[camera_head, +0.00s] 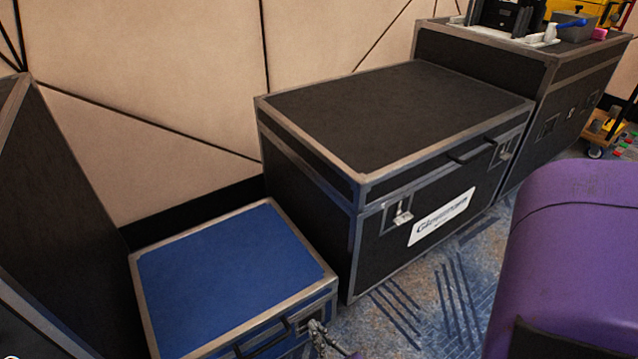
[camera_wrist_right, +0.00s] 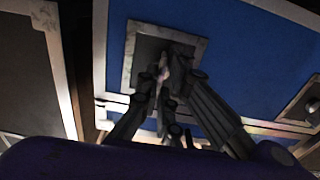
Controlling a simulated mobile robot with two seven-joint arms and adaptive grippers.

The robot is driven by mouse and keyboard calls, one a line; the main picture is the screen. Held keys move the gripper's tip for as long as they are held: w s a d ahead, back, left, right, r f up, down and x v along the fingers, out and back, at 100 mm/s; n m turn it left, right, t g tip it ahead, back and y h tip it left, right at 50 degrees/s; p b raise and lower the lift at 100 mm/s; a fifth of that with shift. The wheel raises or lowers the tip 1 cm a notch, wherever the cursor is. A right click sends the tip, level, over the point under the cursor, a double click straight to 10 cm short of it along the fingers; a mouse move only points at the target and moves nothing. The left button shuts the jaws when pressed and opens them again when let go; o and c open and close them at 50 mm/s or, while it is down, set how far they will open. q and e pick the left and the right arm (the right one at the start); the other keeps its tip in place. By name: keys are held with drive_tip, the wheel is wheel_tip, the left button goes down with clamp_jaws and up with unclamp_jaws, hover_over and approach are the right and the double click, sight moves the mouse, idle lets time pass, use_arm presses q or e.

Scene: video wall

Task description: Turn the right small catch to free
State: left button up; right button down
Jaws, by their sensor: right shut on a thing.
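The small blue case (camera_head: 235,262) with metal edges stands at the lower left in the head view. Its right small catch (camera_head: 304,323) is on the front face near the right corner, partly hidden by my right gripper (camera_head: 317,332). In the right wrist view, the catch's dark recessed plate with a pale metal frame (camera_wrist_right: 130,76) is set in the blue panel (camera_wrist_right: 255,60). My right gripper (camera_wrist_right: 168,82) is shut on the small catch there; its fingers hide most of it. My left gripper is not in view.
A larger black case (camera_head: 400,110) with a latch and white label stands right of the blue case, and another black case (camera_head: 545,70) stands behind it. A dark case (camera_head: 60,200) is at the left. Patterned carpet (camera_head: 430,290) lies open in front.

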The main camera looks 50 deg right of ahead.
drive_tip(key=shift+w+d+r, duration=0.1)
drive_tip(key=shift+w+r, duration=0.05)
drive_tip(key=shift+w, duration=0.15)
drive_tip(key=c, duration=1.9)
unclamp_jaws()
drive_tip(key=shift+c, duration=0.2)
drive_tip(key=shift+s, duration=0.1)
drive_tip(key=v, duration=1.2)
